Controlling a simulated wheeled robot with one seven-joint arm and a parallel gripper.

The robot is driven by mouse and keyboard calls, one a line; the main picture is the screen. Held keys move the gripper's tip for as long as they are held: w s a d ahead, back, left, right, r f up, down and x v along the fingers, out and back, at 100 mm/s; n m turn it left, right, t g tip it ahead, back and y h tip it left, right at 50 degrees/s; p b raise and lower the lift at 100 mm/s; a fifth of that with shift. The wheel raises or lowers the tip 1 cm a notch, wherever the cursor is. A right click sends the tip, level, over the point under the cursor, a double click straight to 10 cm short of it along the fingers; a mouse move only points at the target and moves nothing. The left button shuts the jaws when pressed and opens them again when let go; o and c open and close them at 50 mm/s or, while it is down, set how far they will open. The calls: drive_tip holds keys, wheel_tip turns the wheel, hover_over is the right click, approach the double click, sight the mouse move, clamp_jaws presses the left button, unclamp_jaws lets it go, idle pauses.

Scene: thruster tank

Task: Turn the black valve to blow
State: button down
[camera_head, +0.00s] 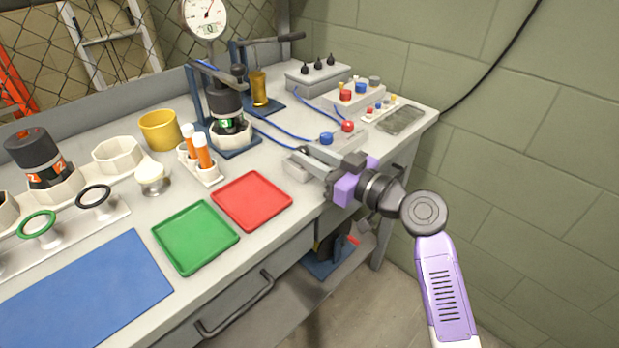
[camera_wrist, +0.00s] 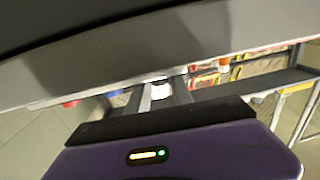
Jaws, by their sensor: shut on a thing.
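My gripper (camera_head: 306,158) is at the front right part of the bench, with its jaws shut at a pale grey block (camera_head: 296,171) near the bench edge. The black valve cannot be made out clearly; its handle appears to be hidden in the jaws. In the wrist view my two fingers (camera_wrist: 163,94) reach forward with a small white patch between them, and a large dark grey shape fills the top. The valve's setting and any blow mark cannot be read.
A blue knob (camera_head: 326,138) and a red knob (camera_head: 347,126) stand just behind my gripper. A red tray (camera_head: 252,200) and a green tray (camera_head: 196,237) lie to the left. A grey box with several black switches (camera_head: 318,72) is at the back. Free floor lies right of the bench.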

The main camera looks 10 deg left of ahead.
drive_tip(key=shift+w+d+f+n+g+y+b, duration=0.15)
drive_tip(key=shift+n+g+y+b, duration=0.75)
drive_tip(key=shift+b, duration=1.7)
drive_tip(key=shift+w+f+n+g+y+b, duration=0.15)
drive_tip(key=shift+w+n+g+y+b, duration=0.2)
drive_tip(key=shift+n+g+b, duration=1.25)
drive_tip(key=g+b, duration=0.1)
drive_tip(key=b, duration=0.1)
drive_tip(key=n+g+b, duration=0.1)
drive_tip(key=g+b, duration=0.2)
drive_tip(key=b, duration=0.2)
drive_tip(key=shift+w+r+n+g+y, duration=0.15)
drive_tip(key=shift+r+n+g+y, duration=0.15)
drive_tip(key=shift+g+y, duration=0.1)
drive_tip(key=shift+g, duration=0.3)
drive_tip(key=c, duration=1.1)
unclamp_jaws()
drive_tip(key=shift+d+p, duration=0.65)
drive_tip(key=shift+d, duration=3.25)
drive_tip(key=shift+c, duration=0.2)
